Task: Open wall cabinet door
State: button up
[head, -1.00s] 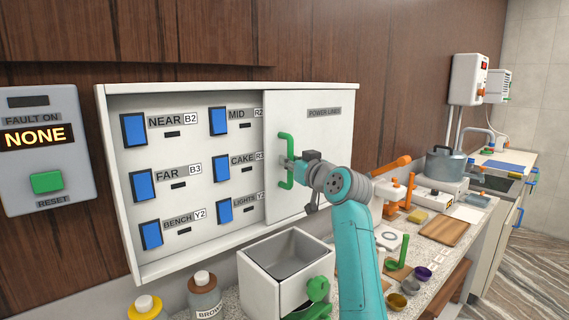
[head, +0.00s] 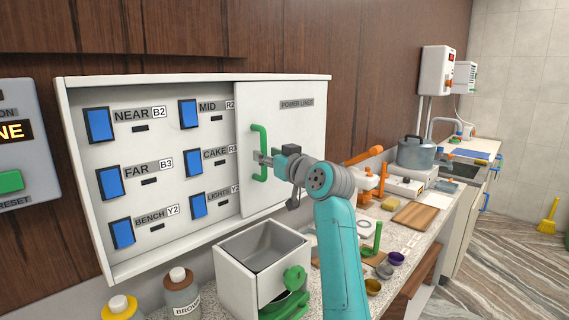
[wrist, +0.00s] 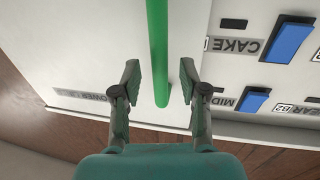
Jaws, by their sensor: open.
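The white wall cabinet (head: 195,256) has a sliding door panel (head: 290,150) labelled "POWER LINES" on its right side. The panel stands over the right part, and the left part is uncovered, showing blue switches. A green vertical handle (head: 258,152) is at the door's left edge. My gripper (head: 262,160) is at the handle. In the wrist view my gripper (wrist: 160,80) is open, with the green handle (wrist: 159,50) between its fingers.
Blue switches (head: 110,182) with labels fill the open left part. The counter at right holds a pot (head: 416,153) and a wooden board (head: 415,215).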

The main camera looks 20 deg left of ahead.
jog(key=v, duration=0.9)
jog(key=shift+d, duration=0.1)
